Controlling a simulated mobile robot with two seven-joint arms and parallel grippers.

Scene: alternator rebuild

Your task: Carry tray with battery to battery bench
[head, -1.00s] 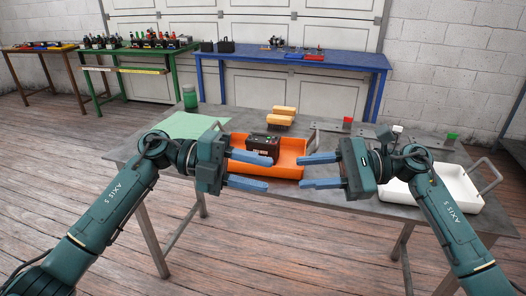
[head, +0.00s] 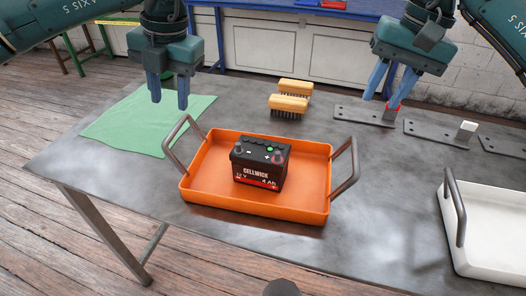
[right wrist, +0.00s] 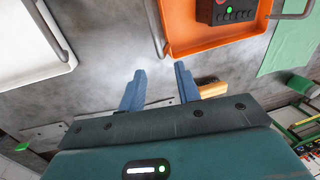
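The orange tray (head: 215,195) lies on the grey metal table with a grey handle at each end. The black and red battery (head: 258,165) stands upright inside it. My left gripper (head: 168,98) is open and empty, above the green cloth, up and left of the tray's left handle (head: 176,150). My right gripper (head: 384,90) is open and empty, up and right of the tray's right handle (head: 346,165). In the right wrist view its open fingers (right wrist: 158,90) point toward the table, with the tray (right wrist: 205,45) and battery (right wrist: 228,12) beyond them.
A white tray (head: 480,262) with a grey handle sits at the table's right. Yellow-handled brushes (head: 288,103) lie behind the orange tray. Flat metal plates (head: 440,133) lie at the back right. A green cloth (head: 135,125) covers the left part. A blue bench (head: 300,16) stands behind.

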